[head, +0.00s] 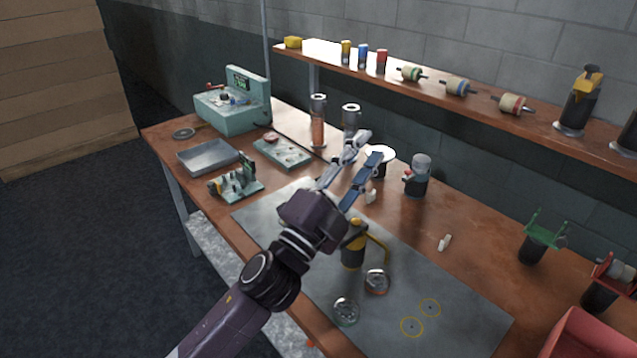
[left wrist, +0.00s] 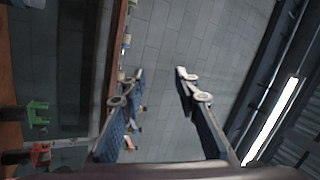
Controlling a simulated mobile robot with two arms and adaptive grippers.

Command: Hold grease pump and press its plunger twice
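A black cylinder with a yellow top and a bent yellow arm, which looks like the grease pump (head: 353,252), stands upright on the grey mat in the head view. In the left wrist view the left gripper (left wrist: 162,74) is also open and empty, facing the wall and shelf. The pump cannot be made out in that view. My right gripper is not in view.
A clear-topped dark container (head: 418,176) stands behind. Another yellow-topped black dispenser (head: 580,100) stands on the shelf (head: 540,118). The mat's right end is clear.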

